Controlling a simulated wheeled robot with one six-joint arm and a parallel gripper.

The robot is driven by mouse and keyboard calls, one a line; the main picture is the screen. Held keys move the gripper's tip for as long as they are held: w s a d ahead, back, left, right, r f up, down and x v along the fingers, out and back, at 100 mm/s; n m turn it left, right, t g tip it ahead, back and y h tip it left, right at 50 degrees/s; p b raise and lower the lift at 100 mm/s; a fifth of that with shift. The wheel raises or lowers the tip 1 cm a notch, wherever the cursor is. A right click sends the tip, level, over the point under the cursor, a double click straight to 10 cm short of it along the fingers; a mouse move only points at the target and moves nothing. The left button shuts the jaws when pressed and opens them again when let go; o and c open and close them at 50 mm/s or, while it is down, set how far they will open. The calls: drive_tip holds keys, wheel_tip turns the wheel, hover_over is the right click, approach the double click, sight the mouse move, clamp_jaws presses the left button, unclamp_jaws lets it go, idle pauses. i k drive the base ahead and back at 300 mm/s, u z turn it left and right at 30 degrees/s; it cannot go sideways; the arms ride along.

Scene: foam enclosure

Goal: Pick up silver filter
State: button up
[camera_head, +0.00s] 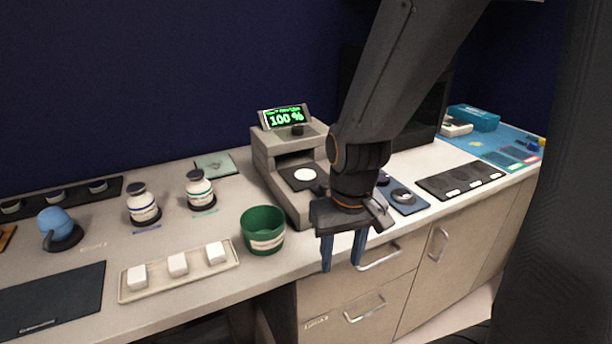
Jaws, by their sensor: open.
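My gripper (342,262) hangs in front of the counter's front edge, pointing down. Its two blue fingers are apart with nothing between them. A small round silver piece (403,195), which looks like the silver filter, lies on a blue-grey mat (418,206) just right of my gripper. A second small dark round piece (383,179) shows behind it, partly covered by my arm. The left part of the mat is hidden behind my gripper and wrist.
A grey machine (275,160) with a "100 %" screen stands behind my gripper. A green cup (263,230), a tray (128,293) of white blocks and two bottles (142,205) (199,190) stand left. A black panel (460,181) lies right. Drawer handles (378,258) project below the counter.

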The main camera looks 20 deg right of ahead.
sight(399, 195)
drive_tip(key=k, duration=1.25)
drive_tip(key=z, duration=0.8)
drive_tip(key=i, duration=1.7)
drive_tip(key=u, duration=0.55)
